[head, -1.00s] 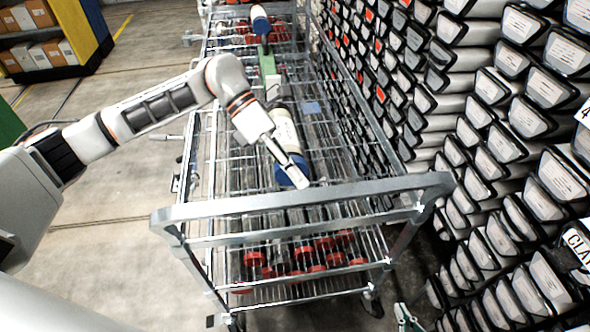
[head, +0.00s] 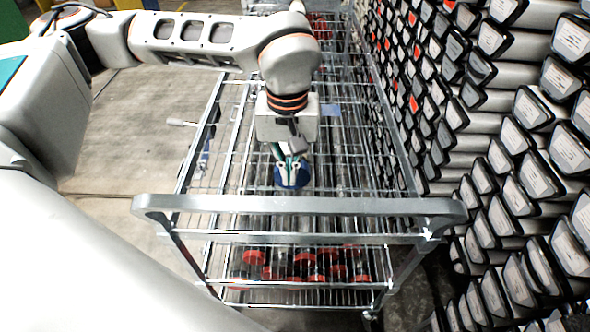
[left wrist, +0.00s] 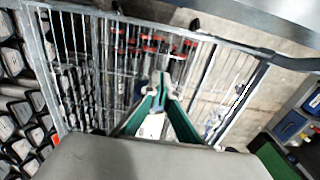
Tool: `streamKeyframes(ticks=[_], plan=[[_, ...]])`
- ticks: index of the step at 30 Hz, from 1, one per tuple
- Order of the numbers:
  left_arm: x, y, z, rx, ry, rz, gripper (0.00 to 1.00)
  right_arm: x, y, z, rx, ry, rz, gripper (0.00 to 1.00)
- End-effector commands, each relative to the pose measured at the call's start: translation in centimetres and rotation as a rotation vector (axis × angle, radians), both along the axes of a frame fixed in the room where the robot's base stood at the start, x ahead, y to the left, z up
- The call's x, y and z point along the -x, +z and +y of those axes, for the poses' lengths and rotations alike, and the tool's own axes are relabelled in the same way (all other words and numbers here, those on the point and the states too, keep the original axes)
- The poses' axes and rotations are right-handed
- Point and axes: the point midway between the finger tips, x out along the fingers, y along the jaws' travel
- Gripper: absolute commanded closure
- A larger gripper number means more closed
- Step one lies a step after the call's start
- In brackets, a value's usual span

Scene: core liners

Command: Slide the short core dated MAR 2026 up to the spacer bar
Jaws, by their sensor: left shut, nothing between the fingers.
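A core's dark blue end cap (head: 291,182) shows in the head view on the wire top of the cart, towards its near end. My left gripper (head: 291,164) points down at this cap, shut and empty; whether it touches the cap I cannot tell. My arm hides the rest of the core and whatever lies beyond it. The date cannot be read. In the left wrist view the green-padded fingers (left wrist: 162,82) are over the cart, with a white labelled surface (left wrist: 152,126) between them, perhaps the core. I cannot make out the spacer bar. My right gripper is not in view.
The cart's near rail (head: 300,206) stands in front of the core. Several red-capped cores (head: 305,265) lie on the lower shelf. A rack of cores (head: 500,150) lines the right side.

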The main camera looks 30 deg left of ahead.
Motion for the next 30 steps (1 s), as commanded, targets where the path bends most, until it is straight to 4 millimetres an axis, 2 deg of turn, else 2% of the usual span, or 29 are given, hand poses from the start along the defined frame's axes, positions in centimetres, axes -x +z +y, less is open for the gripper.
streamKeyframes(ticks=[3,12,15,21,30], plan=[[0.2,-2.5,0.0,0.0,0.001,0.007,1.0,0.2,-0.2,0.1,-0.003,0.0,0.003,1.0],[0.2,-8.3,-0.1,0.002,0.002,0.006,1.0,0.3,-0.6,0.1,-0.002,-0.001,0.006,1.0],[-1.6,-7.9,0.7,0.001,0.007,0.0,1.0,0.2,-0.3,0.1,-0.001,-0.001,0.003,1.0],[-3.3,-7.9,1.5,0.001,0.004,0.0,1.0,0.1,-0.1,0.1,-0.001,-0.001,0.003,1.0],[-3.6,-7.9,1.7,0.002,0.003,0.001,1.0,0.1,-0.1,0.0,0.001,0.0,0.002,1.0]])
